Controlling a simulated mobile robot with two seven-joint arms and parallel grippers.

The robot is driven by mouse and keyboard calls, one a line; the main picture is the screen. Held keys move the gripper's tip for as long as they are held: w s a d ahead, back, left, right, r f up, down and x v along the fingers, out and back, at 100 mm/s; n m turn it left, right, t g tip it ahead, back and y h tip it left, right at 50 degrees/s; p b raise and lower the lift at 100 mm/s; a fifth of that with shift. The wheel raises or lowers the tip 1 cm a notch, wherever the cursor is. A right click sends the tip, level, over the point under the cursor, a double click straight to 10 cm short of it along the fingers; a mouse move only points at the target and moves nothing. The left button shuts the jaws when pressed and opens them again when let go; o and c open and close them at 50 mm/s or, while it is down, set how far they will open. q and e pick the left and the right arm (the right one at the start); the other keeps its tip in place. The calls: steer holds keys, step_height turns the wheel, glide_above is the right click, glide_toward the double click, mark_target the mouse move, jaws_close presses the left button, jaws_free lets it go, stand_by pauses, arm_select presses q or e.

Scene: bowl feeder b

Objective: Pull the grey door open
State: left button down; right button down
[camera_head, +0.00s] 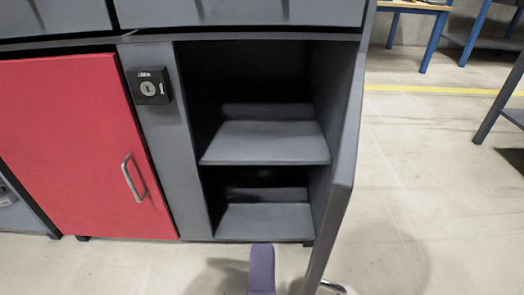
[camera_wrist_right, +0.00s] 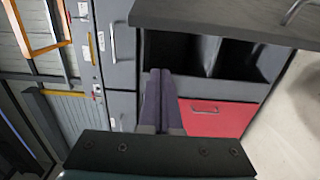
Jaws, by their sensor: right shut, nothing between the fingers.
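The grey door (camera_head: 343,165) stands swung wide open at the right side of the cabinet, seen nearly edge-on in the head view. Its metal handle (camera_head: 332,287) shows low on its outer side. In the right wrist view the grey door (camera_wrist_right: 220,20) spans the top, with part of the handle (camera_wrist_right: 292,12) at the upper right. My right gripper (camera_head: 262,250) has purple fingers and is in front of the open compartment, apart from the door. In the wrist view its fingers (camera_wrist_right: 160,75) are together and empty. My left gripper is in neither view.
The open compartment (camera_head: 265,142) has a shelf and looks empty. A closed red door (camera_head: 80,150) with a handle is to its left, with a black lock (camera_head: 148,86) between. Grey drawers (camera_head: 240,12) are above. Floor (camera_head: 430,190) to the right is clear; blue-legged tables stand behind.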

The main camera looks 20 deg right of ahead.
mark_target(334, 234)
steer(key=w+d, duration=0.2)
steer(key=d, duration=0.1)
steer(key=w+d, duration=0.1)
steer(key=d, duration=0.1)
steer(key=shift+a, duration=0.1)
stand_by(0.4)
